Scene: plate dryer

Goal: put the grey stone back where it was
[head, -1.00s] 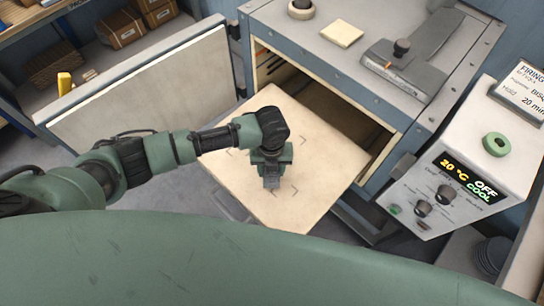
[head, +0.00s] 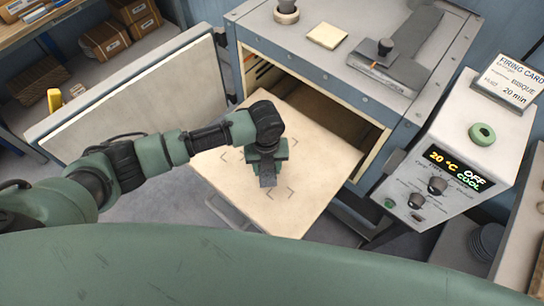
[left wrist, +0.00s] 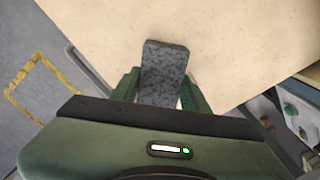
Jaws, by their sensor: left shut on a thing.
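The grey stone (left wrist: 165,68) is a speckled dark grey block. My left gripper (left wrist: 163,88) is shut on it, with one green finger on each side in the left wrist view. In the head view the left gripper (head: 267,168) points down over the pale pulled-out shelf (head: 318,165), and the stone's end (head: 267,182) shows below it. I cannot tell whether the stone touches the shelf. Dark corner marks (head: 285,192) are drawn on the shelf around the gripper. My right gripper is not in view.
The grey cabinet (head: 400,112) stands open behind the shelf, its door (head: 130,95) swung out to the left. On its top are a cream tile (head: 327,36) and a dark knobbed latch (head: 385,55). The control panel (head: 440,165) is at the right.

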